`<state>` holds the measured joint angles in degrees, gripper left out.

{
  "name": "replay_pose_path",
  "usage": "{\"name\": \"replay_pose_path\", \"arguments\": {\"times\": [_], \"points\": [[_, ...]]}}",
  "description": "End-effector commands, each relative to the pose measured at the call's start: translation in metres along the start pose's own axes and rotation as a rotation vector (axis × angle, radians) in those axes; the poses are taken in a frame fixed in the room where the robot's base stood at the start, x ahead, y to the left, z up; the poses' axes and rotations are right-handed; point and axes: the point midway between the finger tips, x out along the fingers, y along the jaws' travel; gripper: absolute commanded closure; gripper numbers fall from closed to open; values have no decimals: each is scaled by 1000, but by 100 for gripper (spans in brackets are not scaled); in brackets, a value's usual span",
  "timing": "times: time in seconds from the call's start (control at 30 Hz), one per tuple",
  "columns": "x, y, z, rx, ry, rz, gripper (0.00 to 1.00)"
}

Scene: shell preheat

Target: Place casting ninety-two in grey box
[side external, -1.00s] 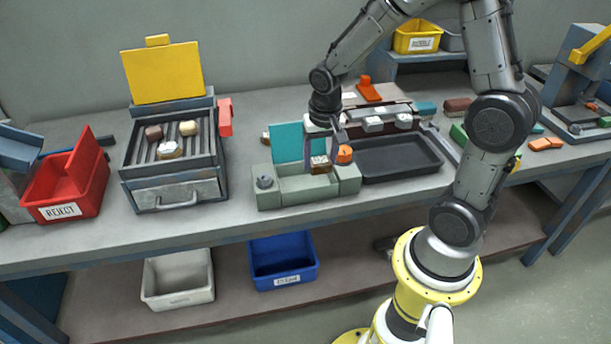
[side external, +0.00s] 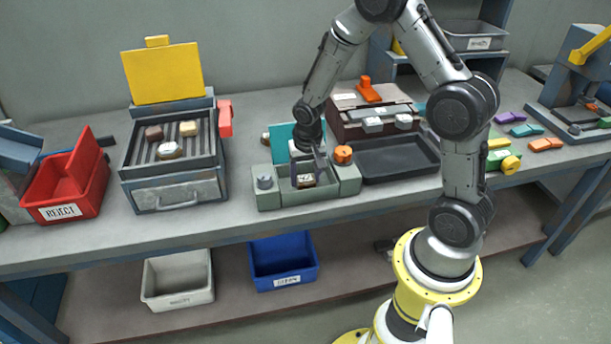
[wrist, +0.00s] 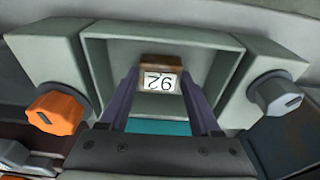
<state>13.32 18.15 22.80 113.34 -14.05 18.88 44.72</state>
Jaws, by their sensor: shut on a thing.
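Casting ninety-two (side external: 306,180) is a small brown block with a white label. In the wrist view the casting (wrist: 160,63) shows the number 92 upside down. My gripper (side external: 304,174) is shut on it, one finger on each side. It holds the casting within the outline of the grey-green station's basin (side external: 325,193); I cannot tell whether it touches the floor. Two grey boxes show: a light grey one (side external: 178,295) on the lower shelf at left, and a darker grey one (side external: 478,30) on the raised shelf at back right.
The station has an orange knob (side external: 343,154) and a grey knob (side external: 265,182) beside the basin. A black tray (side external: 395,160) lies to the right. A grill rack (side external: 171,140) with several castings and a red REJECT bin (side external: 92,180) stand left. A blue bin (side external: 283,263) sits below.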

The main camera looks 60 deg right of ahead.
Motion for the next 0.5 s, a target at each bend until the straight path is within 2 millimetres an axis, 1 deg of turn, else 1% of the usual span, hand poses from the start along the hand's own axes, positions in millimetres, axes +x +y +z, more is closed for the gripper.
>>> {"name": "replay_pose_path", "arguments": {"times": [0.17,0.2,0.27,0.3,0.37,0.5], "points": [[3,0,0,0,0,0,97],[3,0,1,0,0,0,34],[3,0,0,0,0,0,23],[3,0,0,0,0,0,16],[3,0,0,0,0,0,6],[3,0,0,0,0,0,6]]}}
